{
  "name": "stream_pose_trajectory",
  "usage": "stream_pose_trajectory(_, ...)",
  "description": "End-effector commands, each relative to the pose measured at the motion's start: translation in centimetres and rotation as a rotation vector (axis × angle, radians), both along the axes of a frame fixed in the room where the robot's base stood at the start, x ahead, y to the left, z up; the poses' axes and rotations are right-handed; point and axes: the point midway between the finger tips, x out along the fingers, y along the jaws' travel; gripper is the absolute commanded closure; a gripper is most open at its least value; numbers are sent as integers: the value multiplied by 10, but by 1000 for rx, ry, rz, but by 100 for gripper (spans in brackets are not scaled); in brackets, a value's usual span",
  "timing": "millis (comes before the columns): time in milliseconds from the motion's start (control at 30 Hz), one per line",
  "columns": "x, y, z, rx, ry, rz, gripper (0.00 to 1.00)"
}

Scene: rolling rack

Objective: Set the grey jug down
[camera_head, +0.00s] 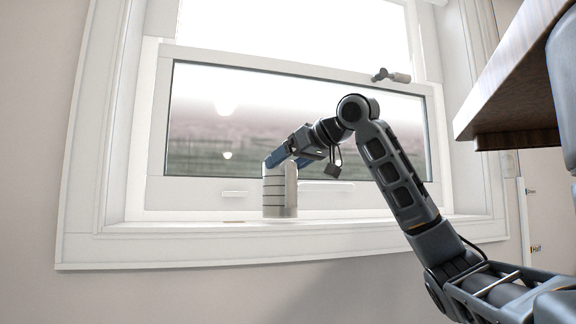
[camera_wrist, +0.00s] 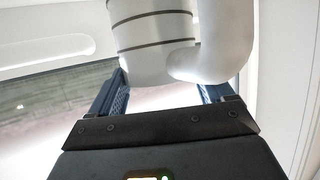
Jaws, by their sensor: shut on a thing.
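The grey jug (camera_head: 276,192) is light grey with dark rings and is upright at the window sill (camera_head: 330,229). Its base looks level with the sill, but I cannot tell whether it rests on it or is just above. My gripper (camera_head: 284,160) is shut on the jug near its upper part, coming from the upper right. In the wrist view the jug (camera_wrist: 140,32) with its thick handle fills the top, between the two blue fingers of my gripper (camera_wrist: 165,92).
A white-framed window (camera_head: 225,120) stands right behind the jug, with a latch (camera_head: 391,76) on its sash. A wooden shelf or cabinet edge (camera_head: 515,75) juts in at the upper right.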

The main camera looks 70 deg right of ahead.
Motion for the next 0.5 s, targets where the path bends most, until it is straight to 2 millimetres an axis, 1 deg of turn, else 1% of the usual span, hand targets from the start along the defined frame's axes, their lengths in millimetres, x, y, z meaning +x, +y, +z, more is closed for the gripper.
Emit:
stream_pose_trajectory(33, -1, -1, -6, 1, 0, -1, 83)
stream_pose_trajectory(100, -1, 0, -10, -1, -1, -1, 83)
stream_pose_trajectory(433, 0, 0, -14, -1, -2, 0, 83)
stream_pose_trajectory(467, 0, 0, -15, 0, 0, 0, 19)
stream_pose_trajectory(500, 0, 0, -14, 0, 0, 0, 15)
